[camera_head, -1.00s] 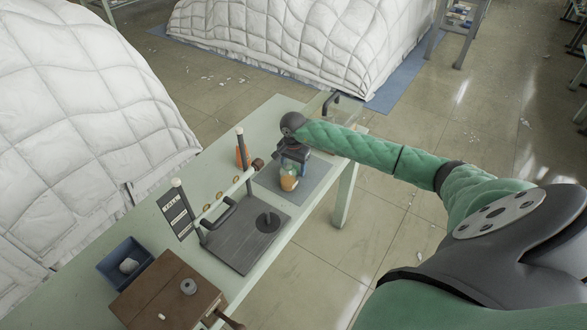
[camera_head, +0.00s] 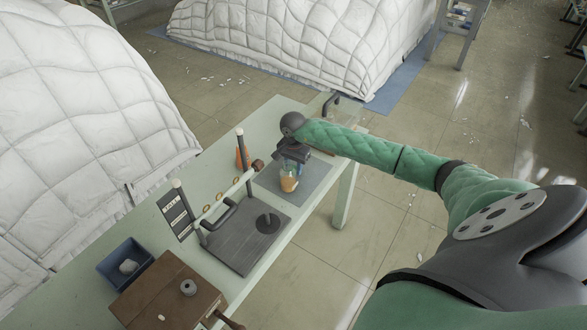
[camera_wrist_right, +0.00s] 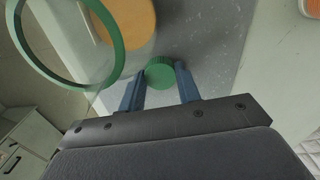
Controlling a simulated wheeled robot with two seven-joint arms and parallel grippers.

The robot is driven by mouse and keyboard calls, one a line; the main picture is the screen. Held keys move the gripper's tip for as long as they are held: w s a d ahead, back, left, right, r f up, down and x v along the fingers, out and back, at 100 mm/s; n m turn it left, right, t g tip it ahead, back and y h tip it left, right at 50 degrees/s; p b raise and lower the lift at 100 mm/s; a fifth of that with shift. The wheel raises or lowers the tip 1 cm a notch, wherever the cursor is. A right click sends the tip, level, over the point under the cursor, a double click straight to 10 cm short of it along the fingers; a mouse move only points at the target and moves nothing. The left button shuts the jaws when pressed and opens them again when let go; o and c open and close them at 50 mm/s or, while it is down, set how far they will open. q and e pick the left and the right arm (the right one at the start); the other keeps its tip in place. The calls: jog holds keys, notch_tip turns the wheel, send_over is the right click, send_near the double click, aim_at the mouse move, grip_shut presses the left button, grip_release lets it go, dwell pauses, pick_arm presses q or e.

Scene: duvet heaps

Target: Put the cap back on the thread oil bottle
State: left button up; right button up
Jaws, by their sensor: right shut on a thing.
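The clear bottle (camera_head: 289,180) with orange contents stands upright on a grey mat at the table's far right. In the right wrist view, its open green rim (camera_wrist_right: 118,62) and orange contents (camera_wrist_right: 128,22) show at the upper left. My right gripper (camera_head: 291,155) is just above and behind the bottle in the head view. In the right wrist view, my right gripper (camera_wrist_right: 160,82) is shut on a round, ridged green cap (camera_wrist_right: 160,73), which is beside the rim and apart from it in the picture. The left gripper is out of view.
A dark stand with a rod (camera_head: 245,235) is left of the grey mat (camera_head: 312,180). An orange object (camera_head: 242,158) stands behind it. A blue tray (camera_head: 112,262) and a wooden box (camera_head: 165,295) are at the near left. Floor lies beyond the table's right edge.

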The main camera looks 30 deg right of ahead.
notch_tip(320, 180, up, 3)
jog(key=shift+w+d+f, duration=0.1)
jog(key=shift+f, duration=0.05)
jog(key=shift+s+d+r, duration=0.3)
jog(key=shift+d+r, duration=0.15)
jog(key=shift+r, duration=0.1)
jog(key=shift+s+d+r, duration=0.3)
jog(key=shift+d+r, duration=0.15)
jog(key=shift+r, duration=0.05)
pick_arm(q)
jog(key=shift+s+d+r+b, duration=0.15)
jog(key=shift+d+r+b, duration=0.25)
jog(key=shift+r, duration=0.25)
pick_arm(e)
jog(key=s+d+r, duration=0.5)
jog(key=d, duration=0.3)
jog(key=shift+r, duration=0.4)
